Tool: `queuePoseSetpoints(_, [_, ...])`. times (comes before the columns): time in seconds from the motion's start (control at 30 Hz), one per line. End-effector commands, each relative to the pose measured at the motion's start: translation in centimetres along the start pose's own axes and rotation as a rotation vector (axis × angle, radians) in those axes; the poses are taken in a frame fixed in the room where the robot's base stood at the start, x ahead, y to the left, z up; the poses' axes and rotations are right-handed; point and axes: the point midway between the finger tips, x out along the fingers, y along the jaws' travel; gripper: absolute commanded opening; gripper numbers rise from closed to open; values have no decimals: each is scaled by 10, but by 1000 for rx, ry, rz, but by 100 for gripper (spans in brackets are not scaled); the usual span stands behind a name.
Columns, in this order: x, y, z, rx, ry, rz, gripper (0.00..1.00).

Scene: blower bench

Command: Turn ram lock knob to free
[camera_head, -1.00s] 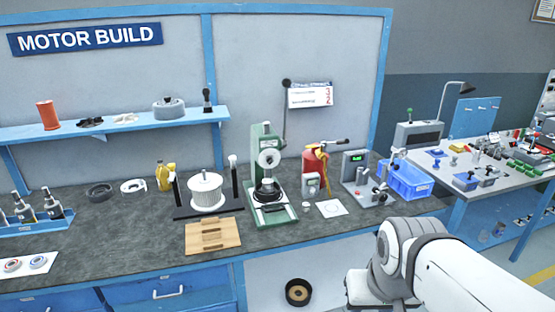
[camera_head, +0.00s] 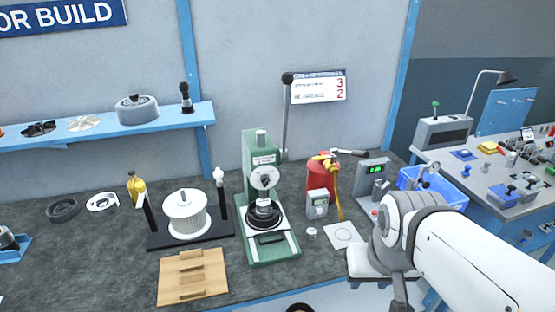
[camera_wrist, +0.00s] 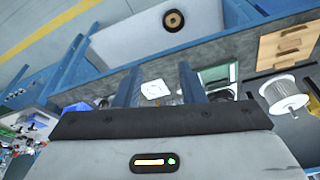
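The green press (camera_head: 258,205) stands upright on the bench, left of my arm in the head view. It has a pale round disc (camera_head: 264,178) on its front and a long lever with a black ball (camera_head: 287,78) rising behind. I cannot tell for certain which part is the ram lock knob. In the wrist view part of the green press base (camera_wrist: 218,74) shows at the upper right, beyond the fingers. My gripper (camera_wrist: 160,80) has its two fingers apart with nothing held between them. It is away from the press; the head view does not show its fingertips clearly.
A white spool on a black stand (camera_head: 185,214) and a wooden block (camera_head: 193,278) are left of the press. A red canister (camera_head: 322,180), a grey meter (camera_head: 317,204) and a blue bin (camera_head: 450,194) are to its right. A shelf (camera_head: 150,126) runs behind.

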Motion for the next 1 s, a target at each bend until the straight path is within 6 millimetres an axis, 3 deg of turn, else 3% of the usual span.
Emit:
queuePoseSetpoints(0.23, [0, 0, 0, 0, 0, 0, 36])
queuePoseSetpoints(0.33, [2, -1, -1, 0, 6, -2, 44])
queuePoseSetpoints(0.47, [21, -13, -20, -7, 73, -21, 47])
queuePoseSetpoints(0.57, [48, -29, -52, 0, 194, -55, 47])
queuePoseSetpoints(0.7, [87, -62, -113, 32, 429, -132, 47])
queuePoseSetpoints(0.9, [123, -115, -188, 102, 774, -265, 47])
queuePoseSetpoints(1.0, [133, -138, -213, 143, 927, -333, 47])
